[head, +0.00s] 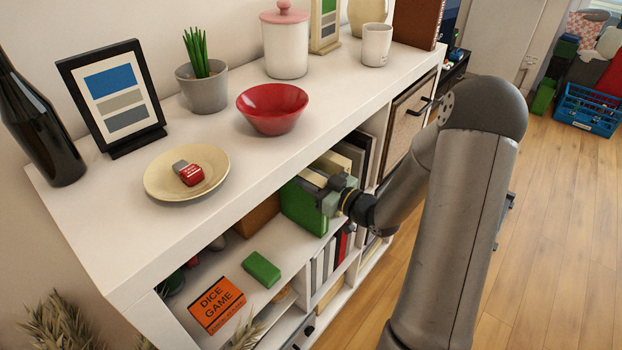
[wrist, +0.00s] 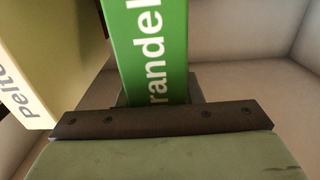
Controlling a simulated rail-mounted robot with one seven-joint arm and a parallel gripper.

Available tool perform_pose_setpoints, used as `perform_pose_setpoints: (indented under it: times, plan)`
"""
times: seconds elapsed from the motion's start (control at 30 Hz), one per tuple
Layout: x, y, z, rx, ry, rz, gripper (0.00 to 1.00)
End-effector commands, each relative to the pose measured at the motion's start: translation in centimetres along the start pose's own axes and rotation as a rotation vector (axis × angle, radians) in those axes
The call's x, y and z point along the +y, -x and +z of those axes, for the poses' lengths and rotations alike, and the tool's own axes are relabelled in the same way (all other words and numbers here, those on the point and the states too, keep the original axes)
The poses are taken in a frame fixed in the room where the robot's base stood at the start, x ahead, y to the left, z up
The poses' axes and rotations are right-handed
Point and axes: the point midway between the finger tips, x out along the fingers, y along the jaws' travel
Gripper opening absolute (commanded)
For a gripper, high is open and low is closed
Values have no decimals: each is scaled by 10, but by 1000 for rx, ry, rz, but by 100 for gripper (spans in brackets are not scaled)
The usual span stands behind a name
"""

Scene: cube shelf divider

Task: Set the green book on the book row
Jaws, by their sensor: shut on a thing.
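The green book (head: 303,207) is in the upper compartment of the white shelf in the head view. My gripper (head: 327,196) is at its right end and shut on it. In the wrist view the green book (wrist: 148,45) stands with its spine towards the camera, white letters reading "randel", held at the jaws. A cream book (wrist: 50,60) marked "Pelto" stands to its left there, a little apart at the bottom. Pale books (head: 335,165) stand behind my gripper in the head view; the arm partly hides this row.
The white shelf top (head: 215,118) overhangs the compartment. A red bowl (head: 272,108) and a plate (head: 160,182) stand on it. An orange dice game box (head: 216,304) and a green box (head: 262,269) are in the nearer compartment. Bare compartment surface shows right of the book in the wrist view.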

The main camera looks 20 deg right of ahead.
Motion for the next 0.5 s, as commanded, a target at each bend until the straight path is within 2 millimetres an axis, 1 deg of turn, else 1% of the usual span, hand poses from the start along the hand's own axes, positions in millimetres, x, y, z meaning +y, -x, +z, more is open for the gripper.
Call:
perform_pose_setpoints:
  times: [0.13, 0.17, 0.2, 0.23, 0.5]
  plan:
    - [0, 0, 4, 3, 1, 0, 0]
    - [0, 0, 5, 0, 0, 0, 35]
    - [0, 0, 4, 0, 0, 0, 46]
    - [0, 0, 4, 0, 0, 0, 54]
    - [0, 0, 3, 0, -1, 0, 54]
